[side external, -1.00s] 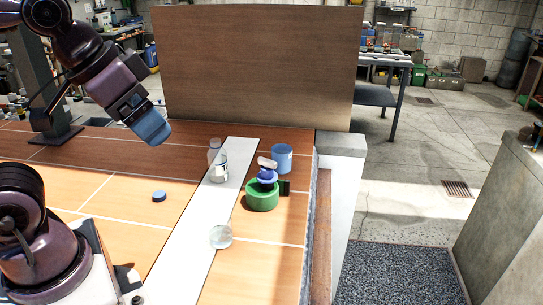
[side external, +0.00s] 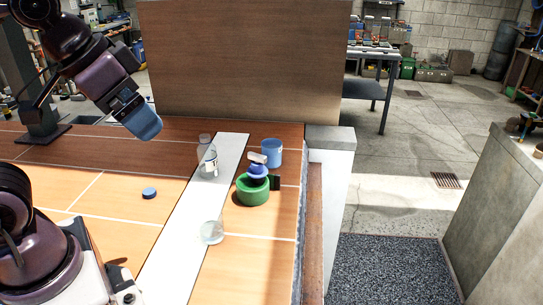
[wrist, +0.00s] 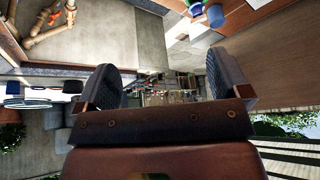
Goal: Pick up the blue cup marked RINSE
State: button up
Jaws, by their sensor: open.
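A blue cup (side external: 271,152) stands on the wooden table near its right end, in the side external view. Its lower left part is hidden behind a green round holder (side external: 252,190) with a blue-and-white item (side external: 257,168) on top. I cannot read any marking on the cup. My gripper (side external: 145,123) is above the table, well to the left of the cup and apart from it. In the wrist view my gripper (wrist: 165,85) has its two fingers wide apart with nothing between them. Blue and green items show at that view's top edge, too cropped to tell apart surely.
A clear bottle (side external: 207,158) and a clear round object (side external: 212,232) stand along a white strip (side external: 185,240). A small blue disc (side external: 149,193) lies left of it. A tall brown panel (side external: 245,60) rises behind the table.

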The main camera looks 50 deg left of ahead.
jog(key=w+a+f+m+g+y, duration=0.1)
jog(key=w+a+f+m+y, duration=0.25)
jog(key=w, duration=0.55)
jog(key=w+a+f+m+g+y, duration=0.1)
jog(key=w+a+m+y, duration=0.1)
jog(key=w+a+m, duration=0.5)
jog(key=w+a+f+m+y, duration=0.1)
jog(key=w+a+f+y, duration=0.25)
jog(key=w, duration=0.75)
jog(key=w+a+f+m+t+y, duration=0.1)
jog(key=w+a+f+m+y, duration=0.15)
jog(key=w+f+m, duration=0.6)
jog(key=m+t, duration=0.1)
jog(key=m, duration=0.2)
send_near(270, 143)
jog(key=a, duration=0.2)
jog(key=shift+w+a+f, duration=0.1)
jog(key=shift+w+f, duration=0.3)
jog(key=shift+f, duration=0.05)
jog(key=shift+x, duration=2.55)
jog(key=shift+f, duration=0.1)
jog(key=shift+c, duration=0.4)
